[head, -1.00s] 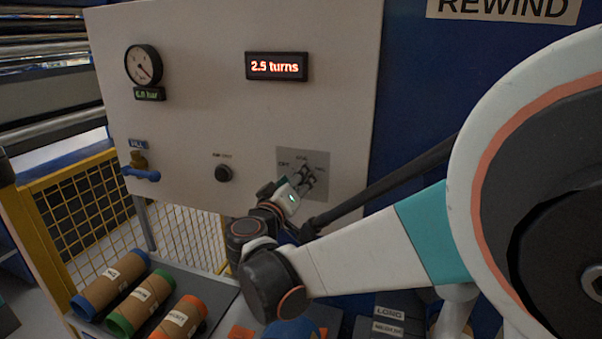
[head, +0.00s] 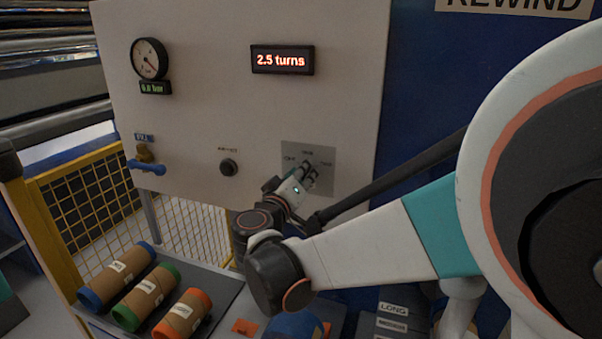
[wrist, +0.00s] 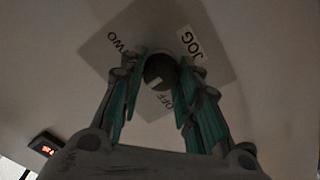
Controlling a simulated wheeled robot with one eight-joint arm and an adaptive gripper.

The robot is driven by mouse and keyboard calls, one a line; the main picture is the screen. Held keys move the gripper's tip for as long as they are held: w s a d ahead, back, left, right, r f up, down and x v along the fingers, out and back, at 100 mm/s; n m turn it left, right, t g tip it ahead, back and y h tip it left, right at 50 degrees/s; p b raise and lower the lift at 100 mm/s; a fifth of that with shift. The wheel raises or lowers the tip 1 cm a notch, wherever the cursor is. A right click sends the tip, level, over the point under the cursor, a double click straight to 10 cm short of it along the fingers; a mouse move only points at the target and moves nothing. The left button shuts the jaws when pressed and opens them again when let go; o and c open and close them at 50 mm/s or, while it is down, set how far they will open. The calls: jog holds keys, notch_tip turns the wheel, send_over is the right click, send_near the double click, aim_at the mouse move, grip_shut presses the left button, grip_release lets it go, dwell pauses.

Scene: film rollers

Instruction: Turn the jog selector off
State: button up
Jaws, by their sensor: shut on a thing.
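The jog selector is a dark round knob (wrist: 160,72) with a pale pointer mark, on a grey plate (head: 322,157) on the white panel. In the wrist view the plate carries the labels JOG, OFF and TWO around the knob. The pale mark lies on the knob's lower-left side in that view, near the OFF label. My gripper (wrist: 160,80) has its two fingers on either side of the knob and is shut on it. In the head view my gripper (head: 308,178) covers most of the knob, so its setting cannot be read there.
The white panel (head: 215,100) also holds a gauge (head: 149,59), a red display reading 2.5 turns (head: 282,60), a black button (head: 228,167) and a blue-handled valve (head: 146,166). Several labelled rolls (head: 151,298) lie below. A yellow mesh fence (head: 88,203) stands at left.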

jog(key=n, duration=1.1)
jog(key=shift+a+f, duration=0.1)
jog(key=shift+f, duration=0.1)
jog(key=shift+n, duration=0.3)
jog(key=o, duration=1.1)
jog(key=shift+c, duration=0.2)
